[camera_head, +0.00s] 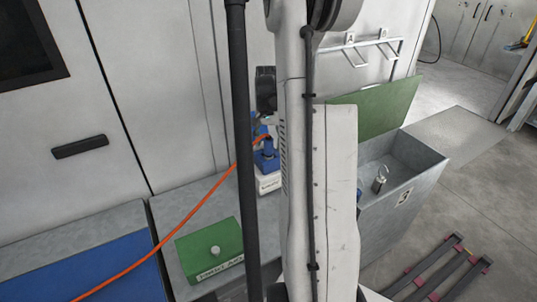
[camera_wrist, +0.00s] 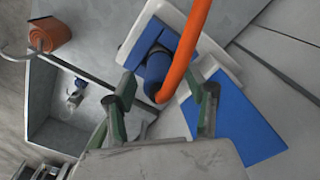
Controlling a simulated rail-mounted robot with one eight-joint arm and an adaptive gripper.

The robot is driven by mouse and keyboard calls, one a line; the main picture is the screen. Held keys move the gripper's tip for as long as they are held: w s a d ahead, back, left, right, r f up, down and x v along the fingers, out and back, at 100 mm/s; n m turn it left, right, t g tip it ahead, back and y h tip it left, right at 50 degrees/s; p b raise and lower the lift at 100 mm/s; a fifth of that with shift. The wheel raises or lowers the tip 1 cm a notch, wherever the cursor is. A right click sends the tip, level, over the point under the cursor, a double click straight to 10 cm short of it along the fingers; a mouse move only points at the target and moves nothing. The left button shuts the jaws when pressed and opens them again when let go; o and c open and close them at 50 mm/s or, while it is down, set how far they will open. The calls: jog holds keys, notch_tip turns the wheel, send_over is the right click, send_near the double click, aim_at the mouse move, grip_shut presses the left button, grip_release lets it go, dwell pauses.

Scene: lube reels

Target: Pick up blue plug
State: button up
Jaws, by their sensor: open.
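The blue plug (camera_head: 264,158) stands on a small white labelled box (camera_head: 269,184) in the head view, partly hidden behind my arm. An orange cable (camera_head: 190,211) runs from it down to the left. In the wrist view the blue plug (camera_wrist: 157,68) lies just beyond and between the fingertips of my gripper (camera_wrist: 165,90). The orange cable (camera_wrist: 180,60) crosses in front of the plug there and hides part of it. My gripper is open, with one finger on each side of the plug. I cannot tell whether either finger touches it.
A blue surface (camera_head: 95,272) lies at far left. Cabinet walls stand close behind.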

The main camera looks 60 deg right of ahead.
jog(key=shift+f, duration=1.15)
jog(key=shift+c, duration=0.5)
jog(key=c, duration=1.1)
grip_shut()
jog(key=shift+r, duration=0.15)
